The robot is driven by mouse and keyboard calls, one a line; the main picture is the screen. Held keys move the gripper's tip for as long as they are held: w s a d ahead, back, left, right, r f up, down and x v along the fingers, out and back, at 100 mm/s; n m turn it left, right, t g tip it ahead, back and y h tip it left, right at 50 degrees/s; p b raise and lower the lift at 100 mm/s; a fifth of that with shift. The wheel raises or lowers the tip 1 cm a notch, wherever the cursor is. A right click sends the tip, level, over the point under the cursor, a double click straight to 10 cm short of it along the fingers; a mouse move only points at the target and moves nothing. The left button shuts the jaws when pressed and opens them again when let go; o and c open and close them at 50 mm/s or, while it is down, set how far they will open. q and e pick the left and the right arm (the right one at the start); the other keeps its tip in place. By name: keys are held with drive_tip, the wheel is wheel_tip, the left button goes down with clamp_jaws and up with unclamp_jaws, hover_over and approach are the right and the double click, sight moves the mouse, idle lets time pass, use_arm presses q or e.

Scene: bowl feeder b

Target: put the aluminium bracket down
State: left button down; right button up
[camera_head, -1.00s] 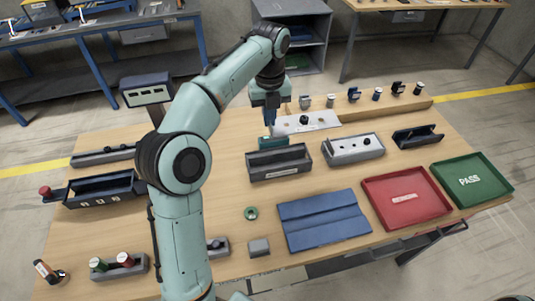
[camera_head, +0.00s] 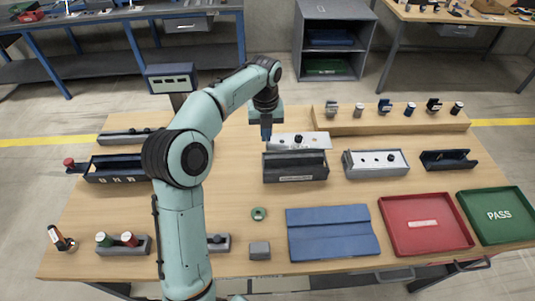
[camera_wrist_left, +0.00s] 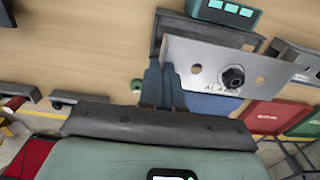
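The aluminium bracket (camera_head: 313,141) is a pale metal plate with holes and a black knob-like part on it. My left gripper (camera_head: 266,136) is shut on its left end, and the plate extends to the right. In the left wrist view the bracket (camera_wrist_left: 205,62) fills the upper middle, with stamped letters along its edge. In the head view it appears just behind the grey open bin (camera_head: 296,178). I cannot tell whether it touches anything below. My right gripper is not in view.
A grey block with a light top (camera_head: 376,162) and a dark cradle (camera_head: 447,160) stand to the right. A wooden rail (camera_head: 390,122) holds several small parts behind. A blue mat (camera_head: 331,232), red tray (camera_head: 425,224) and green PASS tray (camera_head: 499,215) lie in front.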

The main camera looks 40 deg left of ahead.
use_arm(q)
drive_tip(key=shift+s+f+b, duration=0.15)
drive_tip(key=shift+f+b, duration=0.5)
drive_tip(key=shift+f, duration=3.8)
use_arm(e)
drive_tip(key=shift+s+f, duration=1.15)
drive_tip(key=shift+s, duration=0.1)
use_arm(q)
drive_tip(key=shift+f, duration=0.1)
drive_tip(key=shift+f, duration=0.5)
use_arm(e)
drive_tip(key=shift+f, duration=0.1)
use_arm(q)
drive_tip(key=c, duration=1.3)
unclamp_jaws()
drive_tip(key=shift+c, duration=0.2)
wheel_tip(320, 180, up, 13)
drive_tip(key=p, duration=0.2)
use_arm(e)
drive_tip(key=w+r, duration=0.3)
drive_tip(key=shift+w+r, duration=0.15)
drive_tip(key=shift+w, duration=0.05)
